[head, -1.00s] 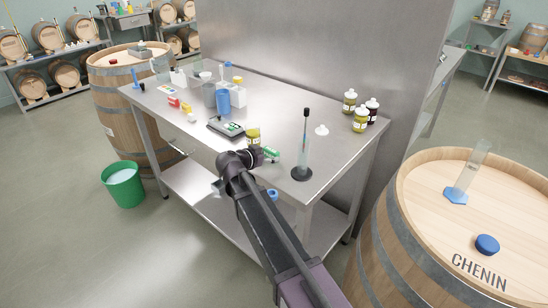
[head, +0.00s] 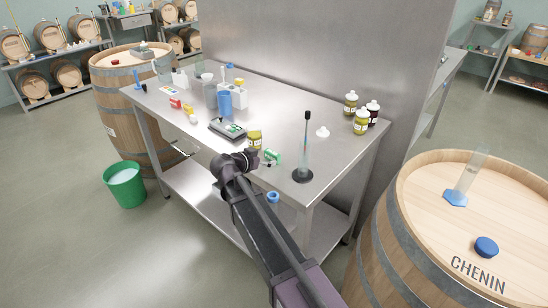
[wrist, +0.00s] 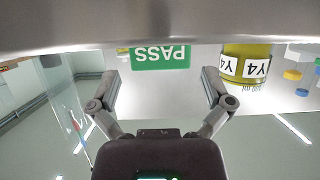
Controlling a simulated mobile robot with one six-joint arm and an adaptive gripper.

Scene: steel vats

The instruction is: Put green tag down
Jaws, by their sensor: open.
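The green tag (head: 272,157), with PASS on it, rests at the front edge of the steel table (head: 275,118), beside a small jar of yellow-green liquid (head: 254,139). In the wrist view, which is upside down, the tag (wrist: 160,57) lies ahead of my fingers with a gap between. My gripper (wrist: 161,78) is open and empty. In the head view my gripper (head: 249,160) is at the table's front edge, just left of the tag, its fingers partly hidden by my wrist. The jar, labelled Y4 (wrist: 247,63), stands to one side.
A grey instrument (head: 228,129) and a blue cup (head: 224,103) are further left. Several bottles (head: 361,122) stand at the back right. The CHENIN barrel (head: 420,190) is close on the right.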

